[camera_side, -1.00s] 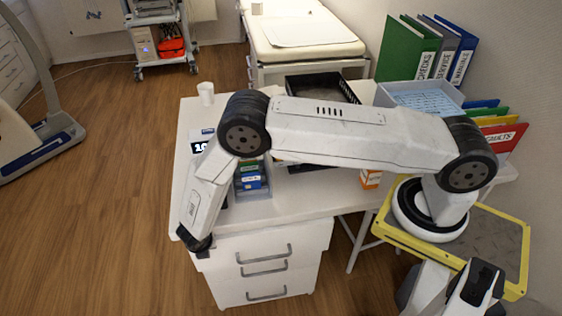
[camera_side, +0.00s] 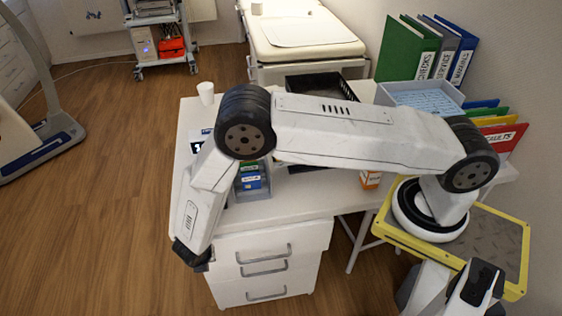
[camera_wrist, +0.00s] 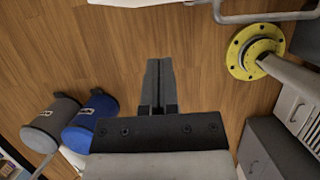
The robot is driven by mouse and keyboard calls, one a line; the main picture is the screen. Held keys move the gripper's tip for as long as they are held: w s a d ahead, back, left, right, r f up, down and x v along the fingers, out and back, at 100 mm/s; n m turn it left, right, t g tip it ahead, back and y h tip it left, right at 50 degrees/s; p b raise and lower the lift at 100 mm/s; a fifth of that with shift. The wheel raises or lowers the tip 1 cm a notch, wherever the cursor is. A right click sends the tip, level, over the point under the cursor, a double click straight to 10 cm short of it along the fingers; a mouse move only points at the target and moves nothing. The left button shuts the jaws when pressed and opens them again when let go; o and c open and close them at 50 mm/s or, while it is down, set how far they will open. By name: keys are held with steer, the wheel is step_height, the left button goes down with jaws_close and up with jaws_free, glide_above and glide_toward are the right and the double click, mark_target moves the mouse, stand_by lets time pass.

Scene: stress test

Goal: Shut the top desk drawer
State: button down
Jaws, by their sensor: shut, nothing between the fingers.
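The top desk drawer (camera_side: 300,237) is the uppermost front of the white drawer unit under the desk. It juts out past the lower drawers, so it stands open. Its grey bar handle (camera_side: 263,253) hangs close above the second handle. My gripper (camera_side: 203,265) is beside the left end of the drawer front, low and apart from the handle. In the wrist view its dark fingers (camera_wrist: 158,62) are together and empty over the floor. Whether it touches the drawer is unclear.
The desk top (camera_side: 290,208) carries a white cup (camera_side: 206,93), a box of small packs (camera_side: 251,180) and trays. The wrist view shows grey (camera_wrist: 50,123) and blue (camera_wrist: 90,122) bins and a yellow round base (camera_wrist: 256,52).

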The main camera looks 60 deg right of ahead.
steer(key=v, duration=0.7)
steer(key=shift+r, duration=0.2)
steer(key=c, duration=1)
jaws_free()
steer(key=o, duration=0.3)
steer(key=shift+s+f, duration=0.15)
steer(key=shift+f, duration=0.05)
steer(key=n+t+h, duration=0.8)
steer(key=n, duration=1)
glide_toward(264, 258)
steer(key=shift+f+x, duration=0.25)
steer(key=shift+x, duration=0.85)
steer(key=shift+x, duration=3.9)
